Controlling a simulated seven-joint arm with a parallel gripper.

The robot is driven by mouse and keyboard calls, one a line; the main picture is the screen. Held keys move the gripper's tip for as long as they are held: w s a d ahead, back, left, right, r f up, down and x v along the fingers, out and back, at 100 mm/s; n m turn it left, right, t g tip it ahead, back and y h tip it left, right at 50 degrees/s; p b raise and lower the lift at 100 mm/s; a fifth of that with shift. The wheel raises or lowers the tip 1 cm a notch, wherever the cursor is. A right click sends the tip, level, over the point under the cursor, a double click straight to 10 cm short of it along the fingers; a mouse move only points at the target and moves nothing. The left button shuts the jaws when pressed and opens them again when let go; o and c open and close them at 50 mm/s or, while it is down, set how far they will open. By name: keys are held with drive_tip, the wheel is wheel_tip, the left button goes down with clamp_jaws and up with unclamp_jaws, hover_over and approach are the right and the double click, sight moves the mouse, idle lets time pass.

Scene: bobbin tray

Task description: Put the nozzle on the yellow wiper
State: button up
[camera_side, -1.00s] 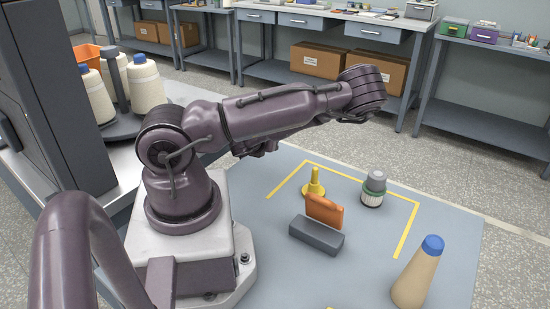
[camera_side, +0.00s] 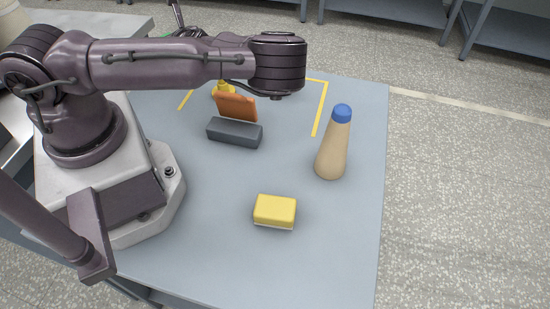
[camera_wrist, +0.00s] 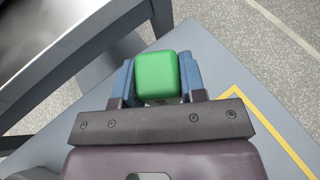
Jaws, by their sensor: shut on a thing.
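My gripper (camera_wrist: 157,76) is shut on a green block (camera_wrist: 157,72), held between its two blue fingers in the wrist view. In the side view my arm mostly hides the gripper. The yellow wiper (camera_side: 275,212) is a rounded yellow block with a pale underside, lying flat at the front of the table, well apart from my arm.
An orange block (camera_side: 236,107) stands upright behind a dark grey block (camera_side: 234,132). A tan bottle with a blue cap (camera_side: 332,146) stands to the right. Yellow tape (camera_side: 320,112) marks the back area. The table's front middle around the wiper is clear.

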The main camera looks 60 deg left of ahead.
drive_tip(key=w+d+r+n+g+h, duration=0.1)
drive_tip(key=w+d+n+g+h, duration=0.2)
drive_tip(key=w+d+n+h, duration=0.5)
drive_tip(key=w+d+r+n+g+h, duration=0.1)
drive_tip(key=w+d+n+g+h, duration=0.35)
drive_tip(key=d, duration=0.75)
drive_tip(key=w+d+r+n+g+h, duration=0.1)
drive_tip(key=w+d+n+h, duration=0.2)
drive_tip(key=d+n+h, duration=0.6)
drive_tip(key=n+t+h, duration=0.4)
drive_tip(key=n+t, duration=0.2)
drive_tip(key=n, duration=0.1)
hover_over(275, 207)
wheel_tip(275, 207, down, 8)
drive_tip(key=shift+r, duration=0.15)
